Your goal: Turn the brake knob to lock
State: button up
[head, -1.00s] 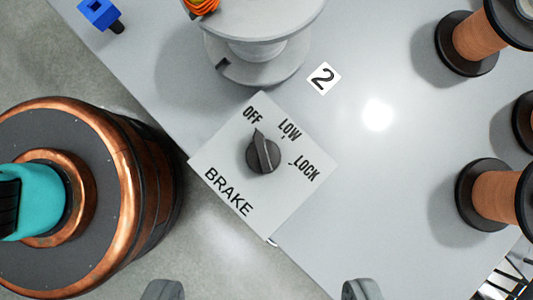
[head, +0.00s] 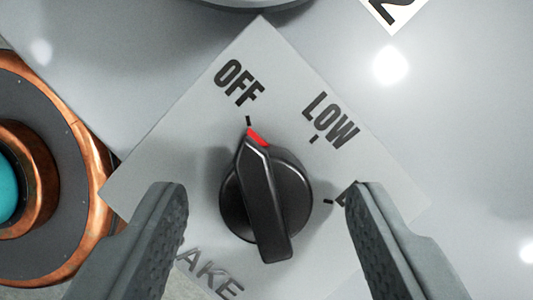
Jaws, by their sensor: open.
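The black brake knob (head: 266,195) sits on a light grey square plate (head: 180,165) in the head view. Its red-tipped pointer is turned to the tick by the printed word OFF (head: 239,82). The word LOW (head: 330,120) is to the right of OFF. The LOCK mark is mostly hidden behind my right finger; only its tick and a bit of a letter show. My gripper (head: 267,198) is open, with one finger on each side of the knob. Both fingers appear apart from the knob. The word BRAKE is partly covered by the left finger.
A large copper-rimmed round drum (head: 68,235) with a teal centre stands close at the left. The grey table top (head: 470,140) is clear at the right. A label with a 2 (head: 393,10) and the edge of a grey spool base (head: 255,3) are at the top.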

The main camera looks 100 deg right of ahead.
jog(key=shift+a+f, duration=0.2)
jog(key=shift+f, duration=0.3)
jog(key=c, duration=1)
jog(key=shift+o, duration=0.2)
